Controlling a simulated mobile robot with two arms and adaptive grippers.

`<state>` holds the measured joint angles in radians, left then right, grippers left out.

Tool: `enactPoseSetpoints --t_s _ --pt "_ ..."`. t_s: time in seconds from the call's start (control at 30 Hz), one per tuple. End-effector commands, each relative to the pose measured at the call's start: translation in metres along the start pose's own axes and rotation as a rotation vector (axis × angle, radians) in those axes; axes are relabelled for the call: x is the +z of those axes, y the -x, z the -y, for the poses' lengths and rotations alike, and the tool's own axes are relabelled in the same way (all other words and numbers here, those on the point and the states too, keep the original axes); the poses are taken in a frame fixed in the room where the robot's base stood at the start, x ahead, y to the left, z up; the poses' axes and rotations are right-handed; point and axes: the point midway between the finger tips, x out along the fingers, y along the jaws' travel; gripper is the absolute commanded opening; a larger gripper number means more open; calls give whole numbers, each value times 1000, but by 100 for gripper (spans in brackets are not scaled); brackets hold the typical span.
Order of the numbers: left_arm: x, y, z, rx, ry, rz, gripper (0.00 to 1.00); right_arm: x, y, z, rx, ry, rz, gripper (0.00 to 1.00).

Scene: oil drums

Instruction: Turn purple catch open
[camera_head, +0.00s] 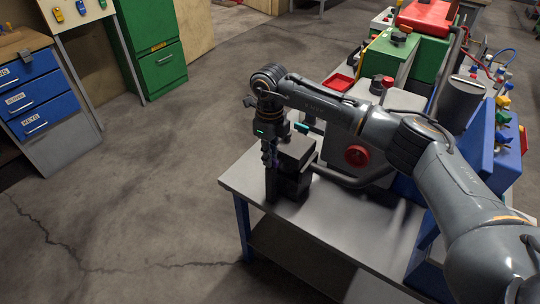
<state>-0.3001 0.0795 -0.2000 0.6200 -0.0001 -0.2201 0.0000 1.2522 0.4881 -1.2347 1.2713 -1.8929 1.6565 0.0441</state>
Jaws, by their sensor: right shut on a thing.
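My right gripper (271,158) points down at the left side of a dark block-shaped fixture (296,157) near the far left corner of the workbench (335,226). It is shut on a small purple part, the purple catch (274,161), most of which the fingers hide. I cannot tell how far the catch is turned. My right arm comes in from the right and crosses above the bench. My left gripper is not in view.
A red knob (357,156) on a grey housing stands right of the fixture. A small red tray (338,84) lies behind. Blue drawers (30,92) and a green cabinet (158,62) stand at the left. The floor (130,200) between is clear.

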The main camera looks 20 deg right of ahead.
Motion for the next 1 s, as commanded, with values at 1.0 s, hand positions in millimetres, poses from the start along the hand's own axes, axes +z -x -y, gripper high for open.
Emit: enactPoseSetpoints --t_s 1.0 --pt "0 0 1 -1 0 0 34 1 59 1 -3 0 4 34"
